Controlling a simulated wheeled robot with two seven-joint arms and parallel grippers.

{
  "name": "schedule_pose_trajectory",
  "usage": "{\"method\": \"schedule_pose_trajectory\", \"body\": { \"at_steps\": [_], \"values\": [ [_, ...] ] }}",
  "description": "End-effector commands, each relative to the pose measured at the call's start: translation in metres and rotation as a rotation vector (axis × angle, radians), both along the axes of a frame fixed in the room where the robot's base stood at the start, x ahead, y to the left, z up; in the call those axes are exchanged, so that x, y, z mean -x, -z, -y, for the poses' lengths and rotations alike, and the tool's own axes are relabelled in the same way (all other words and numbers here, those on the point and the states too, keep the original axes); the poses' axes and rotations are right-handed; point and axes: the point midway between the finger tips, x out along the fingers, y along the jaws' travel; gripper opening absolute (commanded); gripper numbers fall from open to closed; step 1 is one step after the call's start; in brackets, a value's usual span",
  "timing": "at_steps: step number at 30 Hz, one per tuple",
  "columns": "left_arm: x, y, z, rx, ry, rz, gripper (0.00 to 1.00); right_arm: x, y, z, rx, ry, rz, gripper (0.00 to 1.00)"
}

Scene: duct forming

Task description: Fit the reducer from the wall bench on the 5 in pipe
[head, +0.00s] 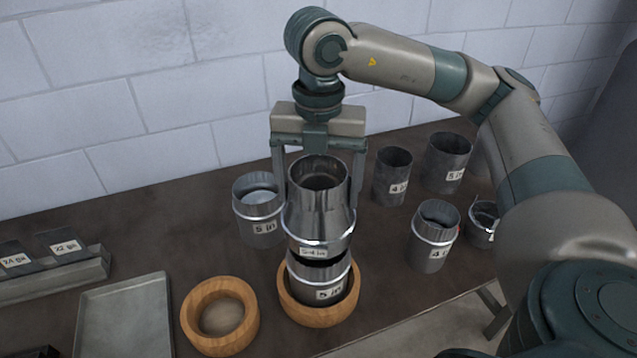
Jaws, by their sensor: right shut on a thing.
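The reducer (319,222) is a shiny metal piece labelled "5-4 in", narrow at the top and wide at the bottom. My right gripper (318,192) is shut on its narrow upper part, with a finger on each side. The reducer hangs upright over the 5 in pipe (317,285), which stands in a round wooden ring (342,312). A dark band shows between the reducer's lower edge and the pipe's rim; I cannot tell whether they touch. My left gripper is not in view.
Another 5 in piece (259,228) stands close at the left. Several labelled pieces, including a 4 in one (433,255), stand at the right. An empty wooden ring (246,318), a grey tray (125,320) and a gauge-labelled rack (60,280) are at the left. The wall is behind.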

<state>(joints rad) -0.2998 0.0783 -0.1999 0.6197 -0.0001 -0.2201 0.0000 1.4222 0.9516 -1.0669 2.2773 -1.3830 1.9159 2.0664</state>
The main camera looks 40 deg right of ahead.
Motion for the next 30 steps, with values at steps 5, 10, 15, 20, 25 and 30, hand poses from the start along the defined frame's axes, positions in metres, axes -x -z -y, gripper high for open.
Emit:
{"method": "schedule_pose_trajectory", "body": {
  "at_steps": [5,10,15,20,25,30],
  "values": [
    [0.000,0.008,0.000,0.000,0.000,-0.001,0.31,0.000,0.011,0.000,0.000,0.000,0.000,0.55],
    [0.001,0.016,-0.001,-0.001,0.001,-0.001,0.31,0.000,0.020,0.000,-0.001,0.000,-0.001,0.55],
    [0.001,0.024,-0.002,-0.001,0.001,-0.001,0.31,0.000,0.029,0.000,0.000,0.000,-0.001,0.55],
    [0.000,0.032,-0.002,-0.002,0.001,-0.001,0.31,0.000,0.036,0.000,0.000,0.000,-0.001,0.55],
    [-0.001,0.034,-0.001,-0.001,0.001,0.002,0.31,0.000,0.039,0.000,0.001,0.000,-0.001,0.55],
    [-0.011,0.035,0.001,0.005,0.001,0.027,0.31,0.000,0.042,0.000,0.001,0.000,-0.001,0.55]
  ]
}}
